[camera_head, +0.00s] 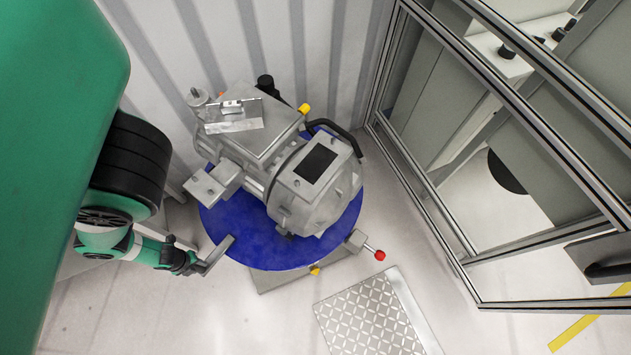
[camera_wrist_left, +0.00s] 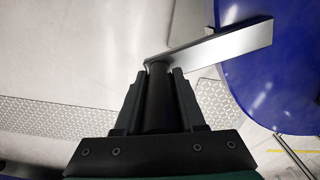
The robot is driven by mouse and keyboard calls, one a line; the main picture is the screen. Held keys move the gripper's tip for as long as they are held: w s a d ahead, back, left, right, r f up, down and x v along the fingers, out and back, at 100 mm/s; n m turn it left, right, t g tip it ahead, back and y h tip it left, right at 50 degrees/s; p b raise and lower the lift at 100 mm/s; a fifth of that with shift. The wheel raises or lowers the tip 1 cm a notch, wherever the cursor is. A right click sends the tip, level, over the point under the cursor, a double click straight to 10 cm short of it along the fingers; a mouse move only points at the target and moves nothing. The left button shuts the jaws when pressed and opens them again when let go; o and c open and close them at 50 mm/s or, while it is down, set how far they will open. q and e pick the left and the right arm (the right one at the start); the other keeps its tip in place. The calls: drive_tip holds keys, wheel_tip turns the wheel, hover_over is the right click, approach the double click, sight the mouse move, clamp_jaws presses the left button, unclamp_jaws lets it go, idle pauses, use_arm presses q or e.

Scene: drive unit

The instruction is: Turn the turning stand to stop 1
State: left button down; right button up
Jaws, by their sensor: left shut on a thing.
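The turning stand is a round blue disc (camera_head: 262,246) with a grey drive unit (camera_head: 318,190) standing on it. A flat metal bar (camera_head: 216,254) reaches out from the disc's left front edge. In the left wrist view, the bar (camera_wrist_left: 215,45) runs up to the blue disc (camera_wrist_left: 270,75) from a dark upright grip (camera_wrist_left: 159,98). My left gripper (camera_head: 193,263) is at the bar's outer end; in the left wrist view, its fingers (camera_wrist_left: 160,88) are shut around the dark grip. My right gripper is not in view.
A lever with a red knob (camera_head: 380,255) and a small yellow knob (camera_head: 315,270) sit at the stand's front edge. A metal tread plate (camera_head: 372,318) lies on the floor in front. A framed glass enclosure (camera_head: 470,270) stands right; a ribbed wall (camera_head: 340,60) is behind.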

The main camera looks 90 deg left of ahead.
use_arm(q)
drive_tip(key=c, duration=0.8)
unclamp_jaws()
drive_tip(key=shift+s+a, duration=0.1)
drive_tip(key=shift+s, duration=0.1)
drive_tip(key=o, duration=0.3)
drive_tip(key=shift+s+a, duration=0.1)
drive_tip(key=shift+s, duration=0.05)
wheel_tip(320, 180, up, 11)
drive_tip(key=p, duration=0.7)
drive_tip(key=shift+f, duration=0.2)
drive_tip(key=shift+r, duration=0.55)
